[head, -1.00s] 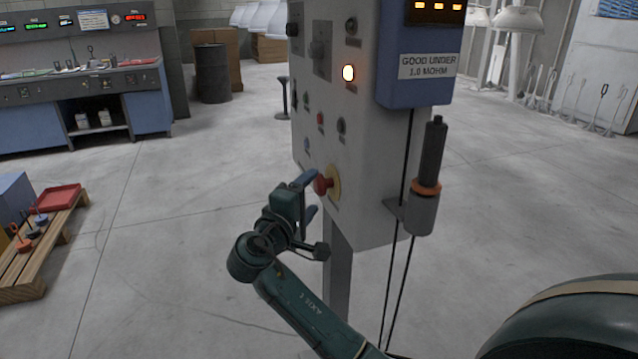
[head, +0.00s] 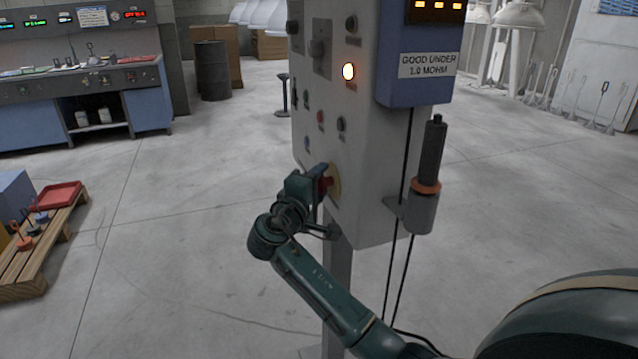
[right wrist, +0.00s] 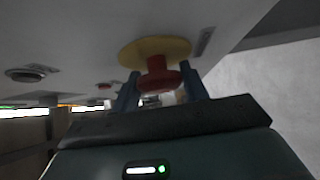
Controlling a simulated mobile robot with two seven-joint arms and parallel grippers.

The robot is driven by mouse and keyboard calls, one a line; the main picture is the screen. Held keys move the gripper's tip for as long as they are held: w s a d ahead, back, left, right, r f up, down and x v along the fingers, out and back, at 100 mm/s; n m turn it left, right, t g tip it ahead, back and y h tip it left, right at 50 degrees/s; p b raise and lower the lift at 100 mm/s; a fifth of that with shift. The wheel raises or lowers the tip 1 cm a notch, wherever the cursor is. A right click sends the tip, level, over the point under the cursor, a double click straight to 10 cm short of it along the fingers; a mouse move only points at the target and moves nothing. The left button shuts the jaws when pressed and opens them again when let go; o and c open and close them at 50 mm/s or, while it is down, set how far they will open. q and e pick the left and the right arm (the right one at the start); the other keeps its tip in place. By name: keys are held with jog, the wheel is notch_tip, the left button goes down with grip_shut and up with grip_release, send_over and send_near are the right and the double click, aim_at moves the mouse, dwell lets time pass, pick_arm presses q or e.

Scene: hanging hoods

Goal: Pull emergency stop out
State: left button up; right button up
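The emergency stop is a red mushroom button (head: 326,183) on a yellow round plate (head: 335,181), low on the side face of the grey control box (head: 365,190). My right gripper (head: 319,182) is at the button and partly hides it in the head view. In the right wrist view the red button (right wrist: 161,78) sits between the two blue fingers (right wrist: 161,88), in front of the yellow plate (right wrist: 155,48). The fingers lie close against its sides; whether they grip it cannot be told. My left gripper is not in view.
The box stands on a grey post (head: 338,280). A dark probe in a holder (head: 424,205) with hanging black cables is right of the button. A lit lamp (head: 348,71) and small knobs are above. A wooden pallet (head: 35,255) is at far left; the floor between is clear.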

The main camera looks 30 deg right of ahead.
jog(key=c, duration=0.8)
jog(key=shift+w+a, duration=0.15)
jog(key=shift+a, duration=0.45)
jog(key=o, duration=1.4)
jog(key=b+v, duration=0.1)
jog(key=v, duration=1.2)
jog(key=shift+a+f, duration=0.1)
jog(key=shift+a, duration=0.05)
